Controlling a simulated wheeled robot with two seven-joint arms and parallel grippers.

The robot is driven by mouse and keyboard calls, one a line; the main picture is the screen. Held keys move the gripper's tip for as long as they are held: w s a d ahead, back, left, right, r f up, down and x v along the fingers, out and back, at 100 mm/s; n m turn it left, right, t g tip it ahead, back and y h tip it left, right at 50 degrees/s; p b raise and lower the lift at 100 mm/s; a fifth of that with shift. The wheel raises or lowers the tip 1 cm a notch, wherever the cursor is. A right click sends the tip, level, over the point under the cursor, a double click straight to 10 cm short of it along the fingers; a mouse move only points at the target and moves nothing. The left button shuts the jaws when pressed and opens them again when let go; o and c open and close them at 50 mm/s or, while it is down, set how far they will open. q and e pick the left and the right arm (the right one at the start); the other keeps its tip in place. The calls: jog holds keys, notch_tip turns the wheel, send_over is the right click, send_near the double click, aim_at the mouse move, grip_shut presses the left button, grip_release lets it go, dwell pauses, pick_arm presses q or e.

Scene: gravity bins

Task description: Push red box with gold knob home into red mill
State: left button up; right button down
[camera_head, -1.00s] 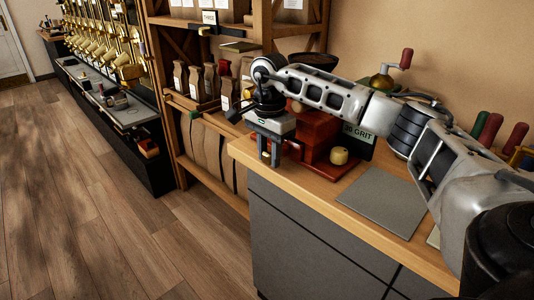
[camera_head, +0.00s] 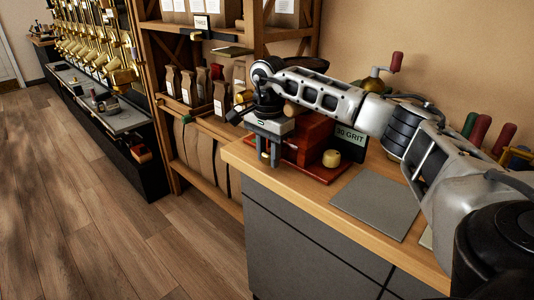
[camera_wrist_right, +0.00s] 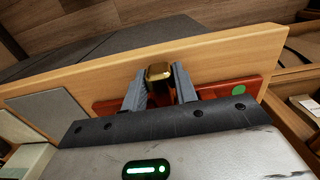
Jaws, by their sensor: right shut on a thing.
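The red mill (camera_head: 312,133) stands on its red base on the wooden counter, partly hidden behind my right arm. My right gripper (camera_head: 268,160) points down at the mill's left side, near the counter's edge. In the right wrist view, its two fingers are shut on a gold knob (camera_wrist_right: 158,72). The red box behind that knob is hardly visible; I cannot tell how far it sits inside the mill. The mill's red base (camera_wrist_right: 225,88) shows behind the fingers in the wrist view. My left gripper is not in view.
A pale round knob (camera_head: 331,158) sits at the front of the base. A "30 GRIT" sign (camera_head: 350,138) stands beside the mill. A grey mat (camera_head: 376,202) lies clear at front right. A shelf with bags (camera_head: 196,88) stands at left.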

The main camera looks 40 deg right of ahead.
jog(key=c, duration=1)
grip_release()
jog(key=shift+d+r, duration=0.1)
jog(key=shift+d, duration=0.15)
jog(key=shift+a, duration=0.45)
jog(key=a, duration=0.5)
jog(key=s+a, duration=0.1)
jog(key=a, duration=1)
jog(key=shift+s+a+f+b, duration=0.15)
jog(key=shift+a+f+b, duration=0.05)
jog(key=shift+a+b, duration=0.2)
